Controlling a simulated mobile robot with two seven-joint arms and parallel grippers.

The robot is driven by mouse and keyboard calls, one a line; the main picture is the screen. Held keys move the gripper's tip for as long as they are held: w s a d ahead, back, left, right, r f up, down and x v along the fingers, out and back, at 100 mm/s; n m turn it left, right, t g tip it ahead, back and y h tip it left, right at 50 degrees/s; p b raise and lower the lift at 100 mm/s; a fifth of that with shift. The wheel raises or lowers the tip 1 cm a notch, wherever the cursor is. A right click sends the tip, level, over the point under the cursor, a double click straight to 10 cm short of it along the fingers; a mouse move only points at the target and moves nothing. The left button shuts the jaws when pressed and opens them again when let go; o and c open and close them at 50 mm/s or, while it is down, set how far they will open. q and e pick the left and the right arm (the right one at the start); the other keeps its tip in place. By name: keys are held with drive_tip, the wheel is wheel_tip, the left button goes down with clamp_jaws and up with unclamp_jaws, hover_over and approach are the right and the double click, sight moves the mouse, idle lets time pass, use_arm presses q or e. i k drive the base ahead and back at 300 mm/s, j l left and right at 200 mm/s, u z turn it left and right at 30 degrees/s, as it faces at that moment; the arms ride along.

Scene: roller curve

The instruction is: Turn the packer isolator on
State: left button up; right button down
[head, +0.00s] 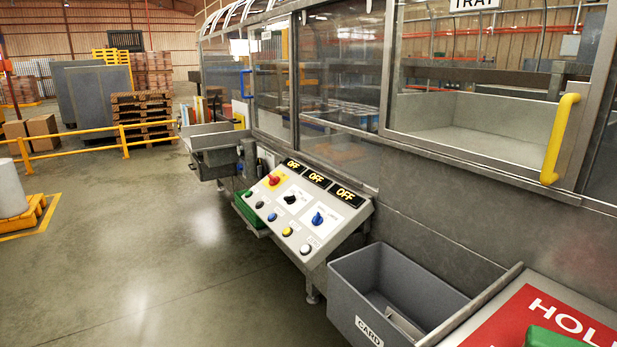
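A sloped grey control panel (325,238) stands against the machine near the middle of the head view. Three dark displays along its top, left (292,166), middle (317,179) and right (347,195), each read OFF. Below them are a red rotary knob (273,179) on a yellow plate, a black knob (290,199) and a blue knob (317,218) on white plates. The small labels are too blurred to tell which is the packer isolator. Neither of my grippers is in view.
Several small buttons line the panel's lower edge, including a yellow one (288,231). A grey bin marked CARD (350,297) and a red sign (535,322) are at right. A yellow door handle (559,138) sticks out above.

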sight(273, 180)
drive_tip(key=i+j+z, duration=1.1)
drive_tip(key=k+j, duration=0.1)
